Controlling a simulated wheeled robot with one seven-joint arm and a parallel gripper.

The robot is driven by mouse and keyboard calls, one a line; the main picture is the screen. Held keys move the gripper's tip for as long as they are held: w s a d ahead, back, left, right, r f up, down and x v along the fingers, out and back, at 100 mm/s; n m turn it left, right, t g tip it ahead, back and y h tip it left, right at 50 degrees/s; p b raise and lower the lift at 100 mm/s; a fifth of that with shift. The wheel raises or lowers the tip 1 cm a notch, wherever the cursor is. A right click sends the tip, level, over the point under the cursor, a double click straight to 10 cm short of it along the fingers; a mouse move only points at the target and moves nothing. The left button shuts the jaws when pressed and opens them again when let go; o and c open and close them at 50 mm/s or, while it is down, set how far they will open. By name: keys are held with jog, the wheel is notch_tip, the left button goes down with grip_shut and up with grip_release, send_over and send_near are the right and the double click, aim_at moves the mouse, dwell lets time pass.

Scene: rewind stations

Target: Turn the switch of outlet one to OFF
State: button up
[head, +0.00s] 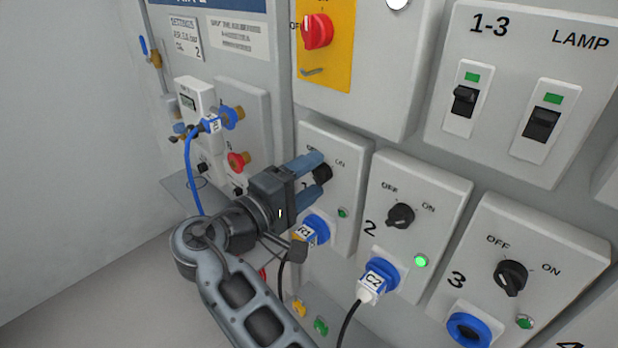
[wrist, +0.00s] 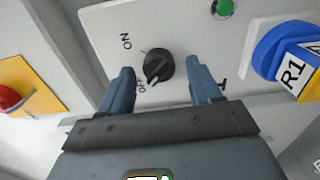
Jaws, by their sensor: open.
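The black rotary switch of outlet one (head: 323,173) is on the grey outlet panel (head: 343,150), partly hidden by my fingers. In the wrist view the switch knob (wrist: 159,66) is clear, and its pale pointer mark appears turned toward the OFF label (wrist: 142,86), away from the ON label (wrist: 127,41). My gripper (head: 316,175) is open, its two blue fingers at either side of the knob. In the wrist view my gripper (wrist: 161,75) shows a gap on both sides of the knob. The outlet-one lamp (head: 343,212) looks dark green.
A blue plug marked R1 (head: 314,232) sits below the switch, close to my gripper. Outlet two (head: 400,215) has a bright green lamp and a C2 plug. Outlet three (head: 510,278) is further right. A red switch on a yellow plate (head: 318,32) is above.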

jog(key=b+v, duration=0.2)
jog(key=v, duration=0.5)
jog(key=shift+s+a, duration=0.25)
jog(key=shift+s, duration=0.1)
